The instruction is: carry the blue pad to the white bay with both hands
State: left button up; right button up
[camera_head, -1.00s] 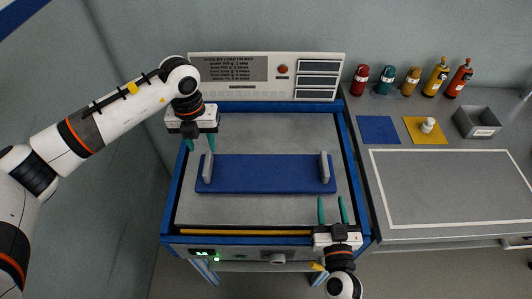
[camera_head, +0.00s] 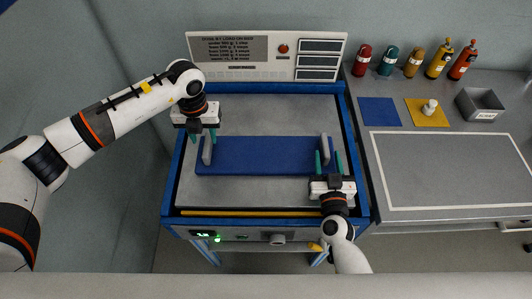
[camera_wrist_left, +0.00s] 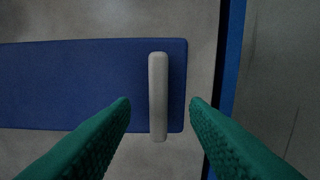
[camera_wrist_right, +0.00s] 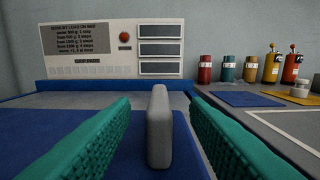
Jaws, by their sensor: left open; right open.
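The blue pad (camera_head: 265,155) lies flat on the grey top of the blue-framed bench, with a grey upright handle near each end. My left gripper (camera_head: 204,138) is open at the left handle (camera_head: 207,152); in the left wrist view the handle (camera_wrist_left: 158,95) shows between the spread green fingers, not visibly touching either. My right gripper (camera_head: 329,160) is open at the right handle (camera_head: 326,147); in the right wrist view this handle (camera_wrist_right: 160,125) stands between the fingers, apart from both. The white bay (camera_head: 450,165), a white-outlined rectangle, is empty on the right counter.
A white panel (camera_head: 225,72) with a red button stands behind the bench. Several bottles, a blue square (camera_head: 379,112), a yellow square (camera_head: 440,118) with a white object and a grey bin (camera_head: 480,102) line the counter's back. A yellow bar (camera_head: 245,213) runs along the bench front.

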aim_at(206, 144)
pick_arm(q)
jog(key=shift+f, duration=2.55)
pick_arm(e)
jog(key=shift+w, duration=2.55)
pick_arm(q)
jog(key=shift+c, duration=0.5)
pick_arm(e)
jog(key=shift+c, duration=0.5)
pick_arm(q)
grip_shut()
pick_arm(e)
grip_shut()
pick_arm(q)
jog(key=shift+r, duration=0.1)
